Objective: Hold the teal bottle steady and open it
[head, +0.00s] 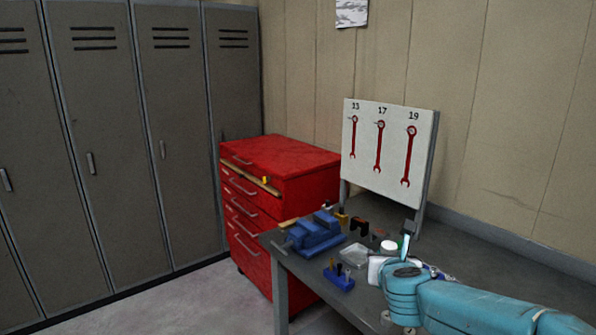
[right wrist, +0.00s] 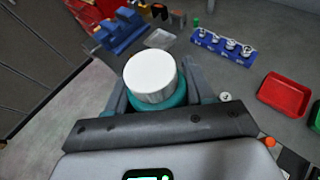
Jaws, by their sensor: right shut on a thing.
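The teal bottle (right wrist: 160,106) stands between the fingers of my right gripper (right wrist: 155,82) in the right wrist view. The gripper is shut on it, one finger on each side. Its white round cap (right wrist: 150,72) is on top and sticks up above the fingers. Only a narrow band of the teal body shows; the rest is hidden by the cap and gripper. In the head view my right arm comes in from the right over the bench, and the bottle's body is hidden there. My left gripper is not in view.
A blue vise (head: 316,236) sits at the bench's left end, near a clear tray (head: 354,256) and a blue holder (head: 339,280). A socket rack (right wrist: 222,44) and a red tray (right wrist: 285,94) lie right of the bottle. A wrench board (head: 390,150) stands behind.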

